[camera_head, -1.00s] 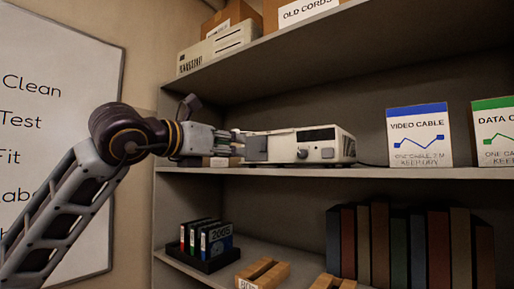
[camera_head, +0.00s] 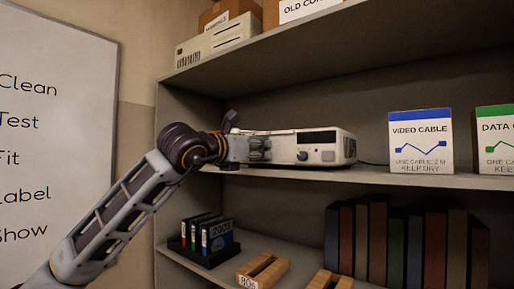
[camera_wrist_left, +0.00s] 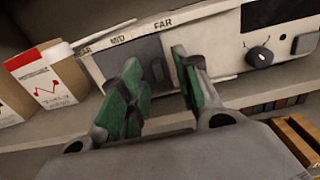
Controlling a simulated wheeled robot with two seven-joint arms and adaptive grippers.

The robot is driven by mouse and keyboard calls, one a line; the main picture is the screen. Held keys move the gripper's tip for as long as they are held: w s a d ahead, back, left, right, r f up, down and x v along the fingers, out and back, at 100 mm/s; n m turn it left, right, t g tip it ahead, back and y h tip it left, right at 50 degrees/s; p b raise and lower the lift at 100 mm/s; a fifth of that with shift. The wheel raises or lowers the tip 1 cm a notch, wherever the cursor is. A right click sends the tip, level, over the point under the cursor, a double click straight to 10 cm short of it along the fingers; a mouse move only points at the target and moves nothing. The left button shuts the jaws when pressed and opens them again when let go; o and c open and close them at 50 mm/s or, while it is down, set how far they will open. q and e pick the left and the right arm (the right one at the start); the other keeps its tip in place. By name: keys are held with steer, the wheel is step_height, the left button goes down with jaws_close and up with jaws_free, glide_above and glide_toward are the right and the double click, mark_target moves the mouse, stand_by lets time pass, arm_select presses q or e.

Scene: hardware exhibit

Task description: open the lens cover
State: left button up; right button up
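A white projector-like device (camera_head: 286,153) stands on the middle shelf, with a dark window and a round knob on its front. In the left wrist view, its front (camera_wrist_left: 222,55) carries the labels MID and FAR. Below them is a dark grey panel (camera_wrist_left: 149,47), which looks like the lens cover; the head view hides it behind my gripper. My left gripper (camera_head: 266,150) is at the device's left front. In the wrist view its green-padded fingers (camera_wrist_left: 160,85) are apart, in front of the grey panel. I cannot tell whether they touch it. My right gripper is out of view.
A video cable box (camera_head: 420,143) and a data cable box (camera_head: 495,142) stand right of the device. The upper shelf (camera_head: 300,48) is overhead. The lower shelf holds disc cases (camera_head: 215,237), small wooden holders (camera_head: 263,270) and several books (camera_head: 400,248).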

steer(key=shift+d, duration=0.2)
arm_select(q)
jaws_close()
steer(key=shift+d, duration=0.15)
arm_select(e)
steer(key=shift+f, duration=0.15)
